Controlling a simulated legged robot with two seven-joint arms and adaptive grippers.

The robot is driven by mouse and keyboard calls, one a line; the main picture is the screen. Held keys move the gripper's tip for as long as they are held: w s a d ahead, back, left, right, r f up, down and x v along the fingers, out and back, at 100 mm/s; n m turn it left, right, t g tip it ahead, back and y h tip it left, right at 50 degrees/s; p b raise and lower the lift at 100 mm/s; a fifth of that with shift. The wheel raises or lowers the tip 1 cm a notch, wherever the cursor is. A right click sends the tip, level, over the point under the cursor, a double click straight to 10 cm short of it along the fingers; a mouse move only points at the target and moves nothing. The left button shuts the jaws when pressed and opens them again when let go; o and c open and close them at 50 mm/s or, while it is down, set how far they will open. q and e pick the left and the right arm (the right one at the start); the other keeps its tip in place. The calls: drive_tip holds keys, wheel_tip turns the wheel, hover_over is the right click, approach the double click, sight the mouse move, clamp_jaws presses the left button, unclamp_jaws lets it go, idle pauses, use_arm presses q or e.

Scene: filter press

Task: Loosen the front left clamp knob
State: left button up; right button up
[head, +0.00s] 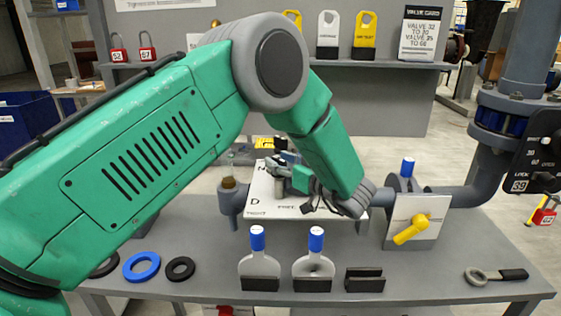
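My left gripper (283,172) is at the end of my green arm, over the pale lettered plate (262,205) behind the front of the bench. Its fingers are small and dark here, and I cannot tell whether they are open or shut or touch anything. No clamp knob shows clearly; the forearm and gripper cover much of the plate and what is around it. A grey pipe end with a brown top (229,190) stands at the plate's left. My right gripper is not in view.
On the grey bench (420,270) stand two blue-topped paddles (258,262) (314,265) and a black block (364,280). Rings (141,267) lie left, a wrench (495,276) right. A yellow valve handle (411,230) and thick pipe (455,198) are right of the plate.

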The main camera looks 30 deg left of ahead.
use_arm(q)
drive_tip(key=v, duration=1.2)
drive_tip(key=shift+w, duration=0.1)
